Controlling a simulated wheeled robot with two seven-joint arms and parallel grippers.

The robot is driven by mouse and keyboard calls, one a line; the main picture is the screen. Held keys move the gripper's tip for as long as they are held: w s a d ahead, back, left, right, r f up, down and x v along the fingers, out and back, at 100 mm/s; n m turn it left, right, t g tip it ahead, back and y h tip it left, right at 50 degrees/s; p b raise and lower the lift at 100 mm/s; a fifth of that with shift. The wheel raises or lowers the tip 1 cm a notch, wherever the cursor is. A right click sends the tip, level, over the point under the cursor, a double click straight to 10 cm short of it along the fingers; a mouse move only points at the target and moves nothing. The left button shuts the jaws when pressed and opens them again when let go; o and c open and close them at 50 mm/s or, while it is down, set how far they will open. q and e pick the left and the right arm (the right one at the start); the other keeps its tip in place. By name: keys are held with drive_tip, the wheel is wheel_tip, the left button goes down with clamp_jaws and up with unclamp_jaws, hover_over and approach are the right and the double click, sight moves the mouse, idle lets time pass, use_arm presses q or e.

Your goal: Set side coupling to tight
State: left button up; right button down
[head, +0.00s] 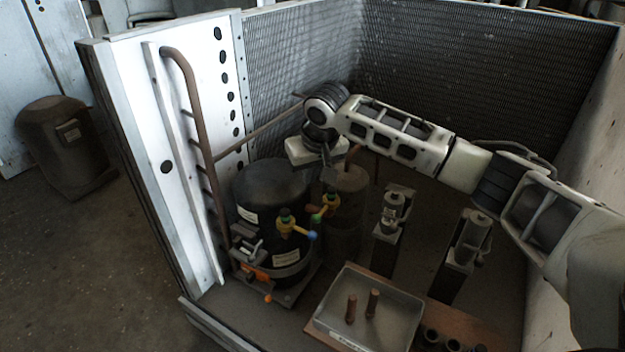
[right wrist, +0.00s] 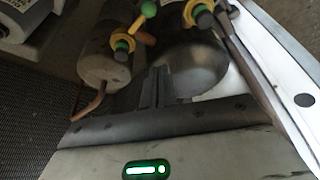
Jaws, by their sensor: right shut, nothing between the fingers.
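A black compressor (head: 272,186) stands inside the housing, with a slimmer dark cylinder (head: 345,185) to its right. Near them are a yellow valve handle with a blue tip (head: 297,231) and another with a green tip (head: 323,211). A lower fitting with an orange part (head: 262,273) is at the compressor's front left. No label tells which is the side coupling. My right gripper (head: 328,177) is shut and empty, pointing down above the valves and apart from them. In the right wrist view its fingers (right wrist: 155,88) show before the compressor (right wrist: 190,62), with a yellow-and-green valve (right wrist: 123,46) beyond.
A grey tray (head: 375,300) with two copper pegs stands front right. Two upright cylinders on dark blocks (head: 387,240) (head: 458,270) stand to the right. A white panel with a copper pipe (head: 205,140) bounds the left; a finned coil (head: 440,60) bounds the back.

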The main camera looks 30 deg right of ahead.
sight(321, 213)
use_arm(q)
drive_tip(key=r+b, duration=0.1)
drive_tip(key=d+r+t+h+b, duration=0.1)
drive_tip(key=b, duration=0.1)
drive_tip(key=shift+r+t, duration=0.15)
drive_tip(key=shift+t, duration=0.15)
use_arm(e)
wheel_tip(321, 213, down, 8)
drive_tip(key=s, duration=0.1)
drive_tip(key=shift+s+r, duration=0.2)
use_arm(q)
drive_tip(key=shift+w+r, duration=0.1)
drive_tip(key=shift+r, duration=0.15)
drive_tip(key=f+p, duration=0.1)
drive_tip(key=g+p, duration=0.1)
drive_tip(key=p, duration=0.1)
drive_tip(key=shift+a+f+y, duration=0.3)
drive_tip(key=shift+f+y, duration=0.05)
drive_tip(key=shift+y, duration=0.05)
use_arm(e)
drive_tip(key=shift+s+r+n, duration=0.1)
drive_tip(key=shift+s+n, duration=0.1)
drive_tip(key=shift+n, duration=0.1)
